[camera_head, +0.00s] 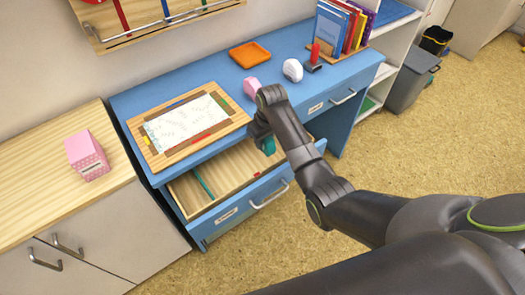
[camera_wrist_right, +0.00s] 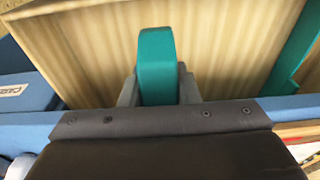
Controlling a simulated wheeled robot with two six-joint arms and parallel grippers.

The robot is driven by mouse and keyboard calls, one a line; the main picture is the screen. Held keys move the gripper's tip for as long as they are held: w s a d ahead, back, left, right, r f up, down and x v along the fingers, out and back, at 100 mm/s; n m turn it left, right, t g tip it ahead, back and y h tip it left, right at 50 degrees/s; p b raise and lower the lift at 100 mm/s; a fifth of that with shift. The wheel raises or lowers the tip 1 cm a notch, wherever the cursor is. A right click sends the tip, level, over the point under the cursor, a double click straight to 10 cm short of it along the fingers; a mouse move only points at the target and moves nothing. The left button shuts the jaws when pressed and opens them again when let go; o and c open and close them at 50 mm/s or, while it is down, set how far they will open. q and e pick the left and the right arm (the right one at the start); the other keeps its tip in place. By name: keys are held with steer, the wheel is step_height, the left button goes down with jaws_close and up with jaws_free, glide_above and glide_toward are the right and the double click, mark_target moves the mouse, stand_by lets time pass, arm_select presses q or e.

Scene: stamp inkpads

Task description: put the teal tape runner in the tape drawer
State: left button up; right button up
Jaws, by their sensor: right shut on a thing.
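The teal tape runner (camera_wrist_right: 157,65) is between the fingers of my right gripper (camera_wrist_right: 158,90), which is shut on it, in the right wrist view. In the head view the teal tape runner (camera_head: 268,146) shows just below my right gripper (camera_head: 262,135), over the open drawer. The open drawer (camera_head: 228,170) has a light wooden inside and a blue front with a pale handle and a label too small to read. A teal strip-like thing (camera_head: 203,182) lies in its left part. The drawer floor under the runner is partly hidden by my arm. My left gripper is not in view.
The blue desk (camera_head: 225,82) holds a wooden board with paper (camera_head: 187,122), an orange tray (camera_head: 250,55), a pink item (camera_head: 251,86), a white item (camera_head: 293,70) and a book rack. A closed drawer (camera_head: 335,104) is at right. A pink box (camera_head: 87,155) stands on the left cabinet.

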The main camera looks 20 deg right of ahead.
mark_target(265, 145)
steer(key=shift+f, duration=1.5)
step_height(265, 145, down, 3)
steer(key=shift+f+b, duration=0.2)
steer(key=shift+b, duration=0.1)
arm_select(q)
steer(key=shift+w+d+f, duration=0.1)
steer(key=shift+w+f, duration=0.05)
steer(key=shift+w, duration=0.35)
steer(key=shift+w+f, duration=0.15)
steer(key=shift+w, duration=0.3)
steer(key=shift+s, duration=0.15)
arm_select(e)
steer(key=o, duration=0.9)
steer(key=shift+f, duration=0.1)
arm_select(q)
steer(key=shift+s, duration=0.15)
